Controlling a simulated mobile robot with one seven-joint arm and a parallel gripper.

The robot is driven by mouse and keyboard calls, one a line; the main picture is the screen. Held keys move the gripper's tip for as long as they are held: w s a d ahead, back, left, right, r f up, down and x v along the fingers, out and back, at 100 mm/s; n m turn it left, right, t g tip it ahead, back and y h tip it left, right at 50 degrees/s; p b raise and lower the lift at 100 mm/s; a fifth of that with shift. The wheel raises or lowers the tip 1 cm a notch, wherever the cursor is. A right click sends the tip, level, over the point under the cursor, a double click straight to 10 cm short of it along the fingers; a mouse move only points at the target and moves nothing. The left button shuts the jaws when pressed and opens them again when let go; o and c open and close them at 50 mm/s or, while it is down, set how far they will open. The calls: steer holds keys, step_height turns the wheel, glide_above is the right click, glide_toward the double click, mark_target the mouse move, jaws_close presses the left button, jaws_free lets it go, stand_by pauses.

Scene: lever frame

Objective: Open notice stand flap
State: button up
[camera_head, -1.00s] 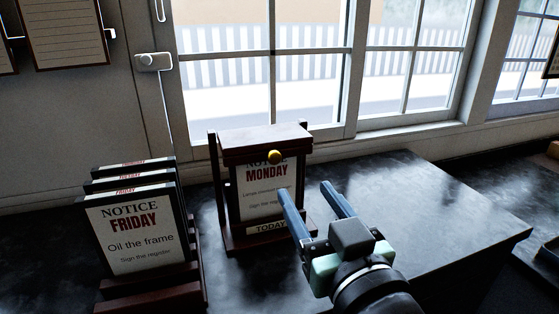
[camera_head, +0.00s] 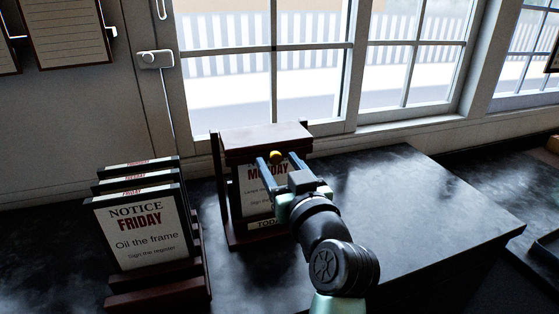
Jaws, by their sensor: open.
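The notice stand (camera_head: 228,236) is a dark reddish-brown wooden frame on the black counter, holding a "MONDAY" notice (camera_head: 253,198) with a "TODAY" label at its foot. Its flap (camera_head: 262,138) lies across the top and looks closed. The gripper and my arm hide part of the notice and the stand's right side.
A wooden rack (camera_head: 155,299) with several notices, "FRIDAY" (camera_head: 141,232) in front, stands to the left. A window (camera_head: 265,70) is behind the stand. The black counter (camera_head: 420,205) is clear to the right, up to its edge.

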jaws_close()
stand_by(0.4)
stand_by(1.1)
